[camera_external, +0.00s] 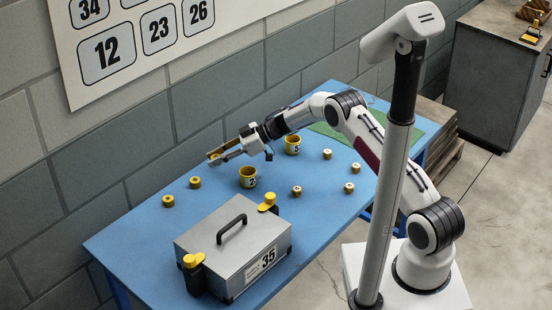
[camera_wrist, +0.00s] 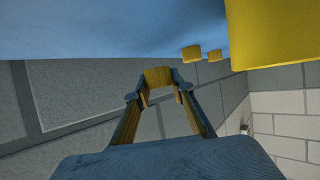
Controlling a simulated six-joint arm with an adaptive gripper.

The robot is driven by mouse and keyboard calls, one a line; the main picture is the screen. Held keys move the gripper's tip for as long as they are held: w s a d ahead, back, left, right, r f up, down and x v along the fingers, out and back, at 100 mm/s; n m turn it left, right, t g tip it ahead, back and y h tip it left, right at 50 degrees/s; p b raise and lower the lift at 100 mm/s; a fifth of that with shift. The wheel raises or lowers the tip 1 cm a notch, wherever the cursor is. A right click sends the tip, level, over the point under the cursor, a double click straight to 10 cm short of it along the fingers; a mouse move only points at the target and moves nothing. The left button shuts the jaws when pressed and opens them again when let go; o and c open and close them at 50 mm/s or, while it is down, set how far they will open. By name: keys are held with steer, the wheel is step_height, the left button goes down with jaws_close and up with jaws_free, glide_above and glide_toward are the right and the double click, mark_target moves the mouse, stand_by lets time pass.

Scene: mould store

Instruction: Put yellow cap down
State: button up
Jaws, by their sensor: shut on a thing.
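My gripper (camera_external: 214,157) hangs above the far side of the blue table, near the wall. In the wrist view, my gripper (camera_wrist: 160,92) is shut on a yellow cap (camera_wrist: 158,76), held between the fingertips. The external view shows yellow at the fingertips, but the cap's outline is hard to make out there. Two other yellow caps, a nearer one (camera_external: 195,182) and a farther-left one (camera_external: 168,201), stand on the table below and left of the gripper. They also seem to show in the wrist view, one (camera_wrist: 192,53) beside the other (camera_wrist: 214,56).
A grey case marked 35 (camera_external: 217,245) with yellow-topped posts stands at the table's front left. A green mat (camera_external: 425,130) lies at the right. The table's left end (camera_external: 125,240) is clear.

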steer(key=shift+f, duration=1.6)
steer(key=shift+f, duration=0.1)
steer(key=o, duration=0.8)
steer(key=shift+d, duration=0.1)
steer(key=shift+w+d+r, duration=0.1)
steer(key=shift+d+r, duration=0.3)
steer(key=shift+d, duration=0.15)
steer(key=v, duration=1)
steer(key=shift+d+r, duration=0.1)
steer(key=shift+d, duration=0.15)
